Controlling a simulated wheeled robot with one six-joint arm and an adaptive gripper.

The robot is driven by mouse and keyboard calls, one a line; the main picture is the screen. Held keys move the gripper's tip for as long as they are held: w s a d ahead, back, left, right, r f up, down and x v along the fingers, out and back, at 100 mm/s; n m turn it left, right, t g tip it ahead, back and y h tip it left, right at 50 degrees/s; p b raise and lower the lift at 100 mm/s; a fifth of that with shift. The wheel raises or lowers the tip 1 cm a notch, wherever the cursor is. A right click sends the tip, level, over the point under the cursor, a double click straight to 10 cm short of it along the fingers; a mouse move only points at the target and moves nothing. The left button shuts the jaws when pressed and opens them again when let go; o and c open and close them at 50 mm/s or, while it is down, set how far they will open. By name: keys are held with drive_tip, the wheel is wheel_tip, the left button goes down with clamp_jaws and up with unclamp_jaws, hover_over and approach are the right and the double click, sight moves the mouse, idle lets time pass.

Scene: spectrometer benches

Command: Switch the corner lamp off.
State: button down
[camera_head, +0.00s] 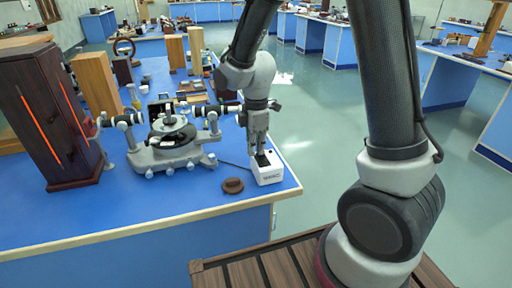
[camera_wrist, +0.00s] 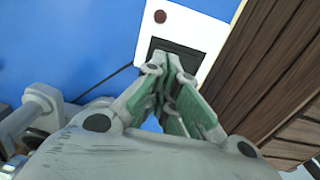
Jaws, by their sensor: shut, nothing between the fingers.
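A small white switch box (camera_head: 268,170) with dark lettering on its front stands near the right corner of the blue bench. In the wrist view the white box (camera_wrist: 190,22) shows a black switch panel (camera_wrist: 183,50) and a dark red round spot. My gripper (camera_head: 259,151) points down at the top of the box, its fingers together and empty. In the wrist view the fingertips (camera_wrist: 168,70) overlap the lower left edge of the black panel; I cannot tell whether they touch it. A tall dark wooden housing (camera_head: 50,115) with glowing orange slits stands at the left; it may be the lamp.
A grey spectrometer (camera_head: 172,145) stands left of the switch box, and a brown round cap (camera_head: 232,185) lies in front. Wooden blocks (camera_head: 95,82) and small items fill the back of the bench. The bench's front strip (camera_head: 120,215) is clear.

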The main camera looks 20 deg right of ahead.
drive_tip(key=shift+f, duration=0.3)
drive_tip(key=shift+w, duration=0.1)
drive_tip(key=shift+s+r, duration=0.3)
drive_tip(key=shift+s, duration=0.45)
wheel_tip(320, 180, up, 14)
drive_tip(key=w, duration=0.2)
idle(0.4)
